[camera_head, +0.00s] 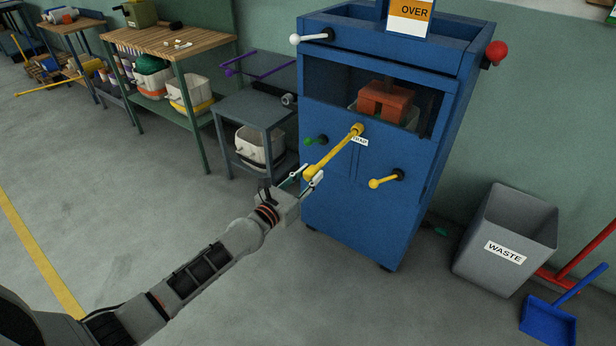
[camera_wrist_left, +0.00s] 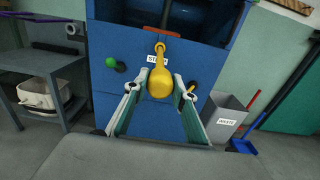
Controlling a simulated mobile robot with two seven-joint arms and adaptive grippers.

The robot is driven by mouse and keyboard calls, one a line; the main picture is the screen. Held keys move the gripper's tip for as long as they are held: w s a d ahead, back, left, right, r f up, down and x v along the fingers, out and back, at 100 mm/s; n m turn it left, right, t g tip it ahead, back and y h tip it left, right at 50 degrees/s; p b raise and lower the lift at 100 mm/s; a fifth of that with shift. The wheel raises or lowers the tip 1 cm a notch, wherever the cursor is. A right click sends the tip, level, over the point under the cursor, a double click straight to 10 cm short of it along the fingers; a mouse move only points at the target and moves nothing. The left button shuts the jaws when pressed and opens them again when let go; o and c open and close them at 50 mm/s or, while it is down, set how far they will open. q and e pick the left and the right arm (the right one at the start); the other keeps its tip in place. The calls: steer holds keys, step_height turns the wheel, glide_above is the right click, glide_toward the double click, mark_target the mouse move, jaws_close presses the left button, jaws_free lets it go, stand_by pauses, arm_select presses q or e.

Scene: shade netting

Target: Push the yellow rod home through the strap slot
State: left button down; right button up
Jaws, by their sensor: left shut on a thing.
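The yellow rod (camera_head: 334,151) sticks out toward me from the front of the blue cabinet (camera_head: 335,205). Its far end meets the front just above a small white label (camera_head: 360,141); the slot itself is hidden behind that end. I cannot tell how deep it sits. My left gripper (camera_head: 311,178) is shut on the thick near end of the rod. In the left wrist view the rod's rounded yellow end (camera_wrist_left: 160,84) sits between the two fingertips, with the label (camera_wrist_left: 156,60) behind it. My right gripper is in neither view.
Beside the rod, a green-knobbed handle (camera_head: 313,141) and a yellow-knobbed lever (camera_head: 384,181) stick out of the cabinet front. A grey side table (camera_head: 255,107) stands left and a grey waste bin (camera_head: 506,240) right. The floor before the cabinet is clear.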

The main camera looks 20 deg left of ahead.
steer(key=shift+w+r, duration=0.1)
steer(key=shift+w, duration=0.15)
arm_select(q)
steer(key=shift+w+d, duration=0.1)
steer(key=shift+w, duration=0.2)
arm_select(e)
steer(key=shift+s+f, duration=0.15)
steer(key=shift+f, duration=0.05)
arm_select(q)
steer(key=shift+w+d, duration=0.1)
steer(key=shift+w, duration=0.15)
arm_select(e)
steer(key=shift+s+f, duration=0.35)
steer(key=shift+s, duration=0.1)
arm_select(q)
steer(key=shift+w+b, duration=0.1)
steer(key=shift+b, duration=0.2)
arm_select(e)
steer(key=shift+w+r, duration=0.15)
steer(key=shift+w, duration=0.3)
arm_select(q)
steer(key=shift+w+d, duration=0.1)
steer(key=shift+w, duration=0.2)
